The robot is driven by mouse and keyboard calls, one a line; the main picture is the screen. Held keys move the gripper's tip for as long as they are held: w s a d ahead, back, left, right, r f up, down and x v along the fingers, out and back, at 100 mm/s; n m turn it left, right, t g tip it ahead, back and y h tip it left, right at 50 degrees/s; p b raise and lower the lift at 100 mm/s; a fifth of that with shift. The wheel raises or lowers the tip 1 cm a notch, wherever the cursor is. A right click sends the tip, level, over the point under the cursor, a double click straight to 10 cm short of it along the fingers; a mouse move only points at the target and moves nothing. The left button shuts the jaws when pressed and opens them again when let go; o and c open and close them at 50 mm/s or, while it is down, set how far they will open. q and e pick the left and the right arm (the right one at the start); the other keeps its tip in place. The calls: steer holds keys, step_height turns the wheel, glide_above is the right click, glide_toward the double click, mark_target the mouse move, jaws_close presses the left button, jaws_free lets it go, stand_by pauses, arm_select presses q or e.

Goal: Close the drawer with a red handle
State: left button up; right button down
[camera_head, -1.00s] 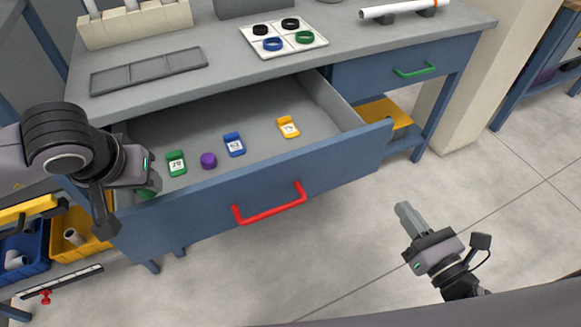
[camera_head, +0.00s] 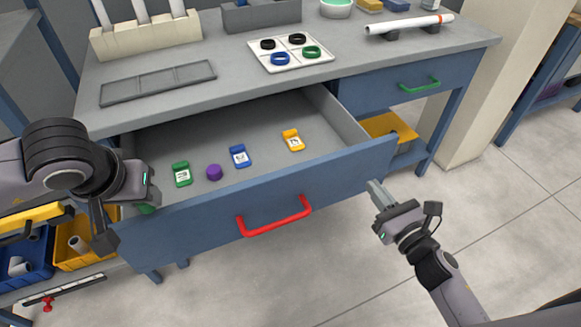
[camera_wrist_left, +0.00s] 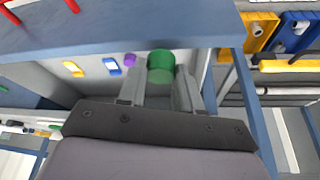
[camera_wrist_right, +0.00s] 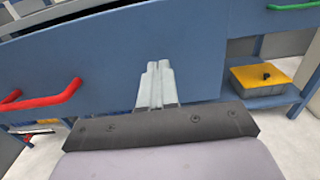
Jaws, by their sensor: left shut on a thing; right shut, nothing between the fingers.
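The blue drawer (camera_head: 210,213) with the red handle (camera_head: 275,217) is pulled out from the workbench. The red handle also shows in the right wrist view (camera_wrist_right: 45,98). My left gripper (camera_wrist_left: 160,95) is shut on a green cylinder (camera_wrist_left: 160,62) at the drawer's left end; in the head view the arm mostly hides it. My right gripper (camera_head: 374,187) is shut and empty, close to the drawer front's right end, right of the handle. In the right wrist view its fingertips (camera_wrist_right: 158,66) lie over the blue front; I cannot tell whether they touch it.
Inside the drawer lie a green tag (camera_head: 182,174), a purple cylinder (camera_head: 214,172), a blue tag (camera_head: 239,156) and a yellow tag (camera_head: 293,140). A closed drawer with a green handle (camera_head: 419,85) is at right. Yellow and blue bins stand below left. The floor in front is clear.

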mark_target(359, 170)
arm_select(q)
steer(key=shift+r, duration=0.1)
arm_select(e)
steer(key=shift+x, duration=1.95)
steer(key=shift+w+a, duration=0.1)
steer(key=shift+w, duration=0.05)
